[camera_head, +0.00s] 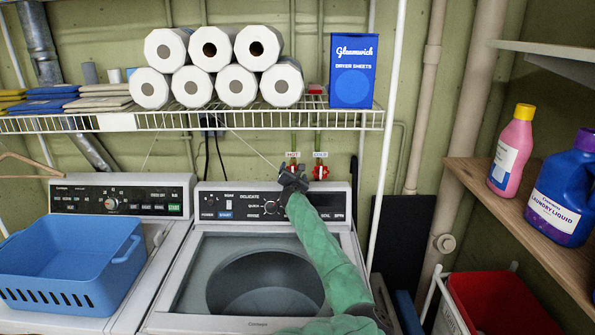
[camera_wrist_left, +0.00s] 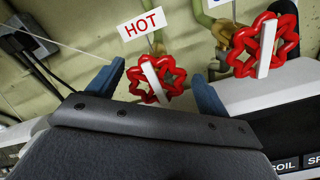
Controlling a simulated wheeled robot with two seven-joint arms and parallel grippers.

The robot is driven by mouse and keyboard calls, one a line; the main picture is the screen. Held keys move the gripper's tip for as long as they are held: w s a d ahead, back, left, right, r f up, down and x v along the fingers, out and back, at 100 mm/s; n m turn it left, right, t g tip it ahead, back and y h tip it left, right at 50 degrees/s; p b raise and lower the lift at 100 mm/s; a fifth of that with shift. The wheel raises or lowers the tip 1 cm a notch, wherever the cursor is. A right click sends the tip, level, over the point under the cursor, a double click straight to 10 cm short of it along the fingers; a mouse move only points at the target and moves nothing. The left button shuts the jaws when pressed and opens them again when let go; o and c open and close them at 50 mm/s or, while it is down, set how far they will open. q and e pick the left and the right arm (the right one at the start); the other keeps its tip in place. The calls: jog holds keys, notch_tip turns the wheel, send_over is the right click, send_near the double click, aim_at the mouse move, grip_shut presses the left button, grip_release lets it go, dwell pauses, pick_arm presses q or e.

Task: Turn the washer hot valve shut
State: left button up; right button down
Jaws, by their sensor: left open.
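The washer hot valve is a red lobed wheel (camera_wrist_left: 175,76) with a white bar across it, under a HOT tag (camera_wrist_left: 143,24) in the left wrist view. My left gripper (camera_wrist_left: 157,76) is open, with one blue-grey finger on each side of this wheel. I cannot tell whether the fingers touch it. In the head view my left gripper (camera_head: 293,174) is in front of the hot valve and mostly hides it, below the HOT tag (camera_head: 292,155). The cold valve (camera_head: 320,172) is a similar red wheel just to the right. My right gripper is not in view.
The washer (camera_head: 190,300) stands below the valves, its control panel (camera_head: 225,203) close under my gripper. A wire shelf (camera_head: 350,119) with paper rolls and a blue box (camera_head: 354,70) hangs above. A blue basket (camera_head: 70,265) sits on the dryer at left.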

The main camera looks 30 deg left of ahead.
pick_arm(q)
jog(key=shift+w+a+f, duration=0.15)
jog(key=shift+w+a, duration=0.1)
jog(key=shift+a, duration=0.05)
jog(key=shift+s, duration=0.15)
jog(key=shift+c, duration=0.2)
jog(key=shift+d+r, duration=0.1)
jog(key=shift+r, duration=0.1)
jog(key=c, duration=1)
jog(key=shift+o, duration=0.2)
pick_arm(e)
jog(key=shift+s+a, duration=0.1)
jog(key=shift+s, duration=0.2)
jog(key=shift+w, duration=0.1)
